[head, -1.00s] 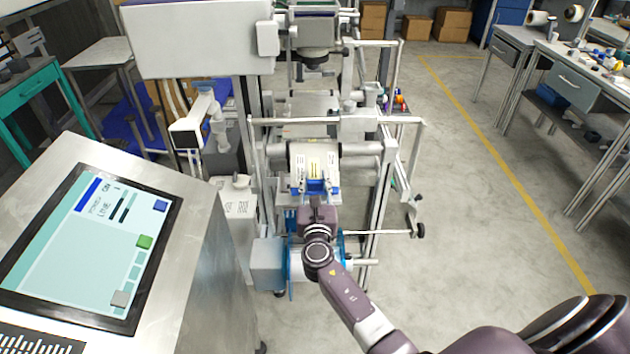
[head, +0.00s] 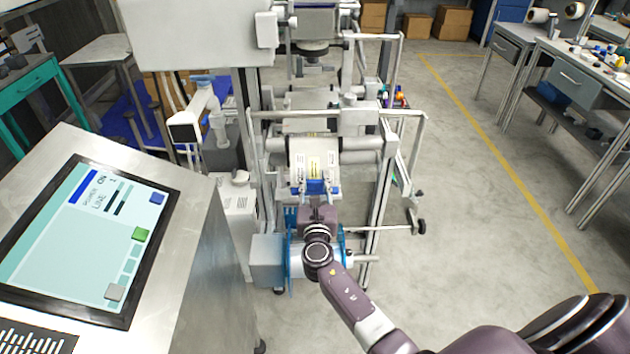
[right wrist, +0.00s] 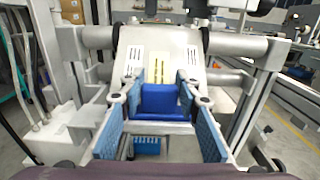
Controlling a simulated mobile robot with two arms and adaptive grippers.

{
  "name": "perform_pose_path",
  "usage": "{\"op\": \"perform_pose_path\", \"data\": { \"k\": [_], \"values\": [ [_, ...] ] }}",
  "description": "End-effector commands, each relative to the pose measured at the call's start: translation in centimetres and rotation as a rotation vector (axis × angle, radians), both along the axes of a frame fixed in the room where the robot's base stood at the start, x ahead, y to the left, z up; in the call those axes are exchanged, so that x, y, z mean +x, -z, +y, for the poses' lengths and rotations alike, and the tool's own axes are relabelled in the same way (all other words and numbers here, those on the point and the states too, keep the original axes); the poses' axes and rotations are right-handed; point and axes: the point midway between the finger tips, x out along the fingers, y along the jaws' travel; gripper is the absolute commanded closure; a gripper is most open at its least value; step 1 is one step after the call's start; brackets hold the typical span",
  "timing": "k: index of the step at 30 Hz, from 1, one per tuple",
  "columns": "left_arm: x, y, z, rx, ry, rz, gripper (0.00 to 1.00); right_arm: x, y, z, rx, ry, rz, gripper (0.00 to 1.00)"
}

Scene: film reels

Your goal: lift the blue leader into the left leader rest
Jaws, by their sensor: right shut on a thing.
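The blue leader (right wrist: 161,101) is a small blue block between the fingers of my right gripper (head: 317,191). The right wrist view shows the gripper's blue textured pads on either side of it, shut on it. In that view it lies in front of a pale sloped panel (right wrist: 180,45) with two slotted plates and a yellow strip between them. Whether the leader touches the panel is unclear. The left slotted plate (right wrist: 134,61) is ahead and left of the leader; I cannot tell whether it is the left leader rest. My left gripper is not in view.
The machine's metal frame, with a horizontal roller (head: 362,150) and side rails, surrounds my gripper. A blue-rimmed reel (head: 291,262) is below it. A console with a screen (head: 85,235) stands at the left. The floor (head: 480,225) at right is open.

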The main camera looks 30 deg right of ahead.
Motion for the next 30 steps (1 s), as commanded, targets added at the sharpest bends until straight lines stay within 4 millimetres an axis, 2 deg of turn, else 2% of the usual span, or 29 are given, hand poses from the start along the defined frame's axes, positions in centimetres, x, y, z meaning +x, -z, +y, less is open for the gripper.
{"op": "perform_pose_path", "data": {
  "k": [13,14,19,30],
  "values": [
    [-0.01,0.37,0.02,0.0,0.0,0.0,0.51,-0.05,0.57,0.03,0.001,0.0,0.003,0.98],
    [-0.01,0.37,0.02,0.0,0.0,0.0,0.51,-0.05,0.59,0.03,0.001,-0.001,0.003,0.69],
    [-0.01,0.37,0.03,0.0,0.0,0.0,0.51,-0.03,0.54,0.03,0.001,0.0,0.002,0.5],
    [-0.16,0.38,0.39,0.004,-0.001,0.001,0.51,-0.44,0.49,0.25,0.001,-0.001,0.0,0.49]
  ]
}}
